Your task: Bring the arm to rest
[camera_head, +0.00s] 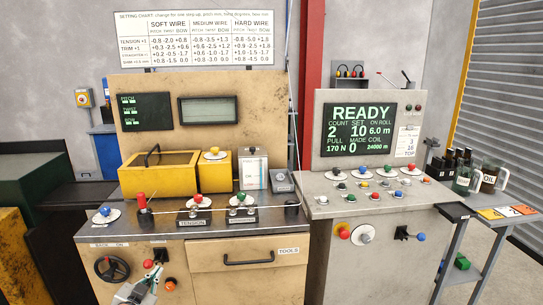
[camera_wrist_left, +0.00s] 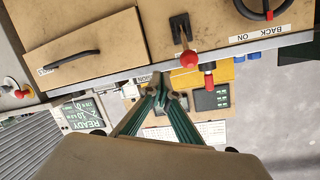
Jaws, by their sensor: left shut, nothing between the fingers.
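My left gripper (camera_head: 138,292) shows at the bottom of the head view, in front of the beige machine cabinet (camera_head: 205,285). It also shows in the left wrist view (camera_wrist_left: 160,88), with its green fingers closed together at the tips. Nothing is held between them. It is apart from the cabinet front, below the red ball lever (camera_head: 148,263) and left of the drawer (camera_head: 245,256). My right gripper is in neither view.
A black handwheel (camera_head: 112,268) and an orange-red knob (camera_head: 170,284) stick out near my left gripper. A grey READY console (camera_head: 360,255) stands to the right. Grey floor is clear at far right.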

